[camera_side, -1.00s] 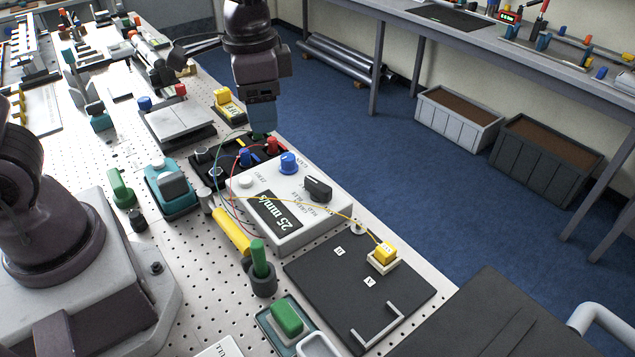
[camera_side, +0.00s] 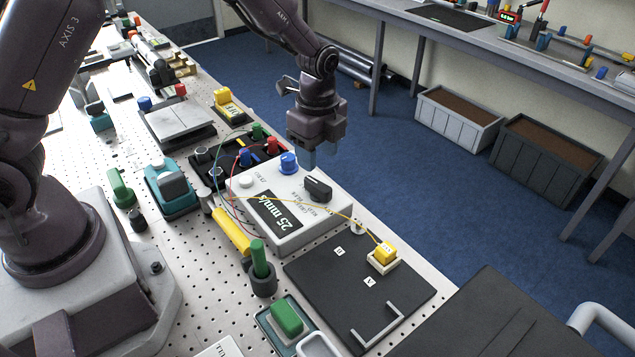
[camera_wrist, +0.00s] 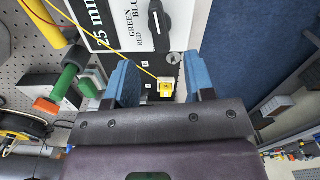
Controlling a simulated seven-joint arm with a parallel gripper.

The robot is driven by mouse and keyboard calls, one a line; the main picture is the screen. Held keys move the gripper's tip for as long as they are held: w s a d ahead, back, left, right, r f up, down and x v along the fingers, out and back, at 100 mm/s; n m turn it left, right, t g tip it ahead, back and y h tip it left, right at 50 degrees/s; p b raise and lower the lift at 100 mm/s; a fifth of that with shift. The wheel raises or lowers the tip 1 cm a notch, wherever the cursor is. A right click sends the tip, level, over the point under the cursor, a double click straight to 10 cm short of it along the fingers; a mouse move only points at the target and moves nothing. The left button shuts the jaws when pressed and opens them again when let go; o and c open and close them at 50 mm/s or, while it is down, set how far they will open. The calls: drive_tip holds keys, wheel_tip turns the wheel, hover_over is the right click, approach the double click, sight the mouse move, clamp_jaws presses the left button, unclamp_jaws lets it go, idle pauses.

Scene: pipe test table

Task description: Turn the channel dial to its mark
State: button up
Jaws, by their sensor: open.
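The channel dial (camera_side: 318,188) is a black knob with a pale pointer line on the white instrument box (camera_side: 290,235). It also shows at the top of the wrist view (camera_wrist: 158,25), beside the words RED, GREEN and BLUE.
A blue knob (camera_side: 288,162) stands on the box close to the dial. The box has a 25 mm/s display (camera_side: 275,213). Thin wires cross the box, one yellow wire reaching a yellow plug (camera_side: 385,253) on a black board (camera_side: 330,280). Blue floor lies right of the table.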

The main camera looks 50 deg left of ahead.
sight(318, 183)
wheel_tip(318, 183, down, 8)
drive_tip(key=shift+r, duration=0.1)
drive_tip(key=shift+c, duration=0.5)
clamp_jaws()
